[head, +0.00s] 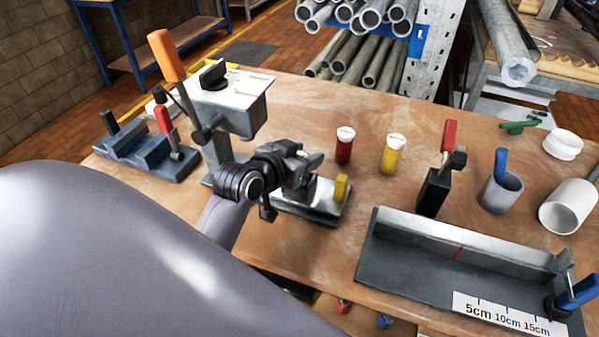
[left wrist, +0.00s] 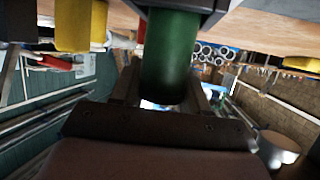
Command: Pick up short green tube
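In the left wrist view a short green tube (left wrist: 170,60) hangs into the picture from the top middle, from a dark holder (left wrist: 185,8). My left gripper's fingers (left wrist: 166,92) stand on either side of the tube, close to its sides. I cannot tell whether they press on it. In the head view my left gripper (head: 300,172) is over a small metal fixture (head: 318,207) with a yellow block, and it hides nearly all of the tube. My right gripper is in neither view.
Near my left gripper stand a tall clamp stand with an orange handle (head: 166,55), a red-filled jar (head: 344,146) and a yellow-filled jar (head: 392,154). A grey measuring trough (head: 420,272) lies at front right. White pipe pieces (head: 568,206) are at the right. Bare wood shows at the back middle.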

